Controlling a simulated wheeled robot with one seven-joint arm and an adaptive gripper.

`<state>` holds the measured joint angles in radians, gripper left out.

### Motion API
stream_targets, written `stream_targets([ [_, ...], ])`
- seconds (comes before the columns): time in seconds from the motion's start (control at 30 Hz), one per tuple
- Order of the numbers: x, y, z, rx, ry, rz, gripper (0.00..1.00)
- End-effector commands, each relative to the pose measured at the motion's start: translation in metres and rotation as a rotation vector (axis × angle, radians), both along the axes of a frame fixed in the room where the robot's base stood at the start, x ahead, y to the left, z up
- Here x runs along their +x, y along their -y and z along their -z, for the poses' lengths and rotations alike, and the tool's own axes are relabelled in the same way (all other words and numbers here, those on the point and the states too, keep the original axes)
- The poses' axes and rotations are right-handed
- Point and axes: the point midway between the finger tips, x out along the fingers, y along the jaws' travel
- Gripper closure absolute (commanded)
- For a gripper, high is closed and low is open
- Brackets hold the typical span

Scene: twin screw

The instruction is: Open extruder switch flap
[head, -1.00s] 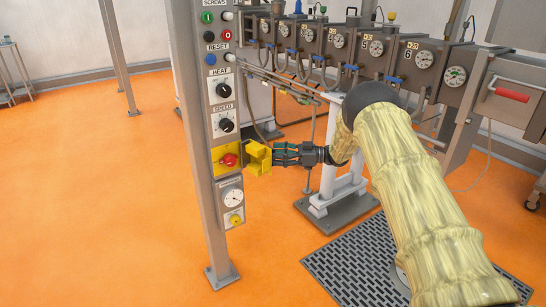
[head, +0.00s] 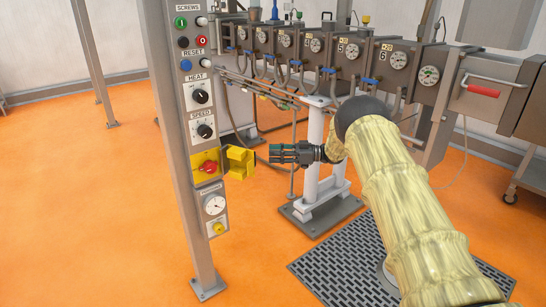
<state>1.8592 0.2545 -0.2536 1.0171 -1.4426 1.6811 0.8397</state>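The yellow switch flap (head: 240,162) stands swung out to the right of the control post, hinged beside the switch. It leaves the red switch knob (head: 208,168) on its yellow plate uncovered. My gripper (head: 271,153) is just right of the flap, pointing left at it, with a small gap between the fingertips and the flap. Nothing shows held in it. The dark fingers are too small and seen too much from the side to tell whether they are open or shut.
The extruder barrel (head: 345,60) with several gauges runs behind my arm. A white stand (head: 315,170) is behind the gripper.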

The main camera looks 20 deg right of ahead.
Motion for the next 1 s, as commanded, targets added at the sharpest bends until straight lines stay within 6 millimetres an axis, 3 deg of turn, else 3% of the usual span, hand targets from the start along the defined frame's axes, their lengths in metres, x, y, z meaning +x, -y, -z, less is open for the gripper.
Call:
stream_targets([
  [0.63,0.008,0.034,0.002,-0.001,-0.001,0.001,0.68],
  [1.0,0.009,0.040,0.001,0.000,-0.002,0.000,0.68],
])
